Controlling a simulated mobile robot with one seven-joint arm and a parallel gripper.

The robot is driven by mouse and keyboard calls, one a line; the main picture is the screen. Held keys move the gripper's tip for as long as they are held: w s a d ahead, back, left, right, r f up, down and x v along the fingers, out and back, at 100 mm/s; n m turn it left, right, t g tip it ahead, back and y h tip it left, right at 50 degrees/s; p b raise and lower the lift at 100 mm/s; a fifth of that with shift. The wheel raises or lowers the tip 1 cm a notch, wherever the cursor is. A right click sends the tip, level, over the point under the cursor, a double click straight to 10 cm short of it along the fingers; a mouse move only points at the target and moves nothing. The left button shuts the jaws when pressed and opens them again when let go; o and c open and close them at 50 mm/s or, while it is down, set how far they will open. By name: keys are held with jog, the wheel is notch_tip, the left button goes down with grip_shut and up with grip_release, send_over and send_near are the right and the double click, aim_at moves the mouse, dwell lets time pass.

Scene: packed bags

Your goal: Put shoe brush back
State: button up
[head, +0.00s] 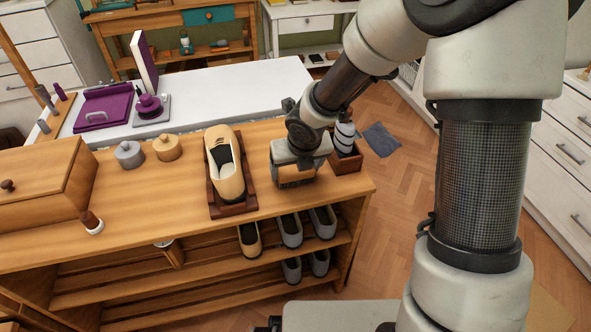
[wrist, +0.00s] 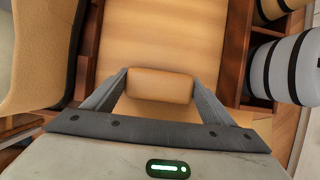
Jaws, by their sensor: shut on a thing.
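My gripper (head: 297,170) is over the right part of the wooden counter, between a shoe on a stand and a small brown box. In the wrist view its two fingers are closed on the sides of a tan block, which I take to be the shoe brush (wrist: 160,86). In the head view the brush (head: 296,182) shows just under the gripper, low over the counter top. I cannot tell whether it touches the counter. The brown box (head: 346,163) at the counter's right end holds dark-banded rolls (wrist: 288,68).
The tan shoe (head: 226,172) on its dark stand (head: 232,209) is close left of my gripper. Two lidded pots (head: 167,147) and a wooden chest (head: 40,180) stand farther left. The counter's front middle (head: 150,205) is clear.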

jog(key=shift+f, duration=0.1)
jog(key=o, duration=1.5)
jog(key=shift+r, duration=0.5)
jog(key=p+v, duration=0.7)
jog(key=v, duration=0.4)
jog(key=shift+s+d+r, duration=0.1)
jog(key=shift+s, duration=0.15)
